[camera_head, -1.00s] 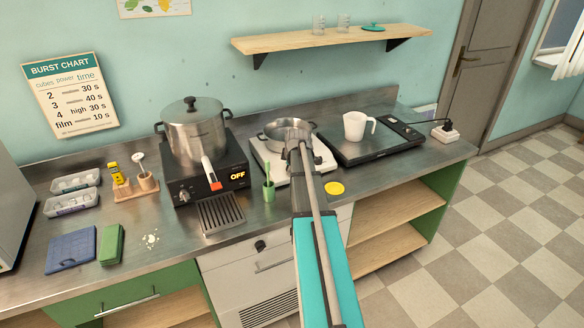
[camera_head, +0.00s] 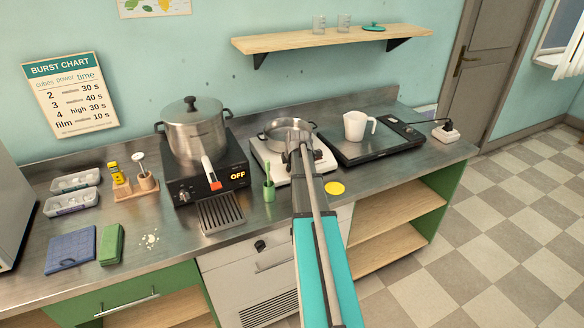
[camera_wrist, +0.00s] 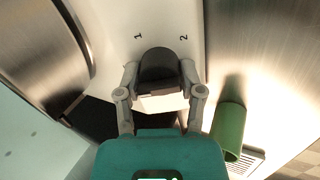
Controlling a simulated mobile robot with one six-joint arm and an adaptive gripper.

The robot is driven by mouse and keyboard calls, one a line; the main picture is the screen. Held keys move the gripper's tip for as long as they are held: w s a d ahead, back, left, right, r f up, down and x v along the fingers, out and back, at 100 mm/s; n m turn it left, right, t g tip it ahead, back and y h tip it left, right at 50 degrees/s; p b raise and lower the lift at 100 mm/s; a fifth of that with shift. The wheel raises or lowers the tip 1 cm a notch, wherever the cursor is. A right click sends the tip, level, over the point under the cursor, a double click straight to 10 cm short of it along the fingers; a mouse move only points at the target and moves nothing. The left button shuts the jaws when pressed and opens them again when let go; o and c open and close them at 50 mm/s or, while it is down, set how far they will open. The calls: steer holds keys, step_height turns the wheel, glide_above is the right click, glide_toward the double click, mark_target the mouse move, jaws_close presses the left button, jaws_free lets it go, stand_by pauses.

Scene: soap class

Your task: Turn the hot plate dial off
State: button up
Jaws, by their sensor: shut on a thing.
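The white hot plate (camera_head: 326,162) stands mid-counter with a metal pan (camera_head: 284,126) on it. In the wrist view its white face (camera_wrist: 165,18) carries the marks "1" and "2" near a dark rounded dial (camera_wrist: 158,64). My gripper (camera_wrist: 159,76) has one finger on each side of this dial and is shut on it. Which mark the dial points to is not clear. A small dark knob (camera_head: 318,154) shows just right of my gripper.
A black cooker (camera_head: 205,185) reading "OFF" with a large pot (camera_head: 194,130) stands left. A green cup (camera_head: 269,190) is close to my gripper's left. A black plate (camera_head: 375,148) with a white mug (camera_head: 355,126) is right. A yellow disc (camera_head: 335,188) lies in front.

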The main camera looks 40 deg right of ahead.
steer(key=o, duration=1.1)
steer(key=shift+s+a, duration=0.1)
steer(key=shift+a, duration=0.05)
steer(key=shift+o, duration=0.3)
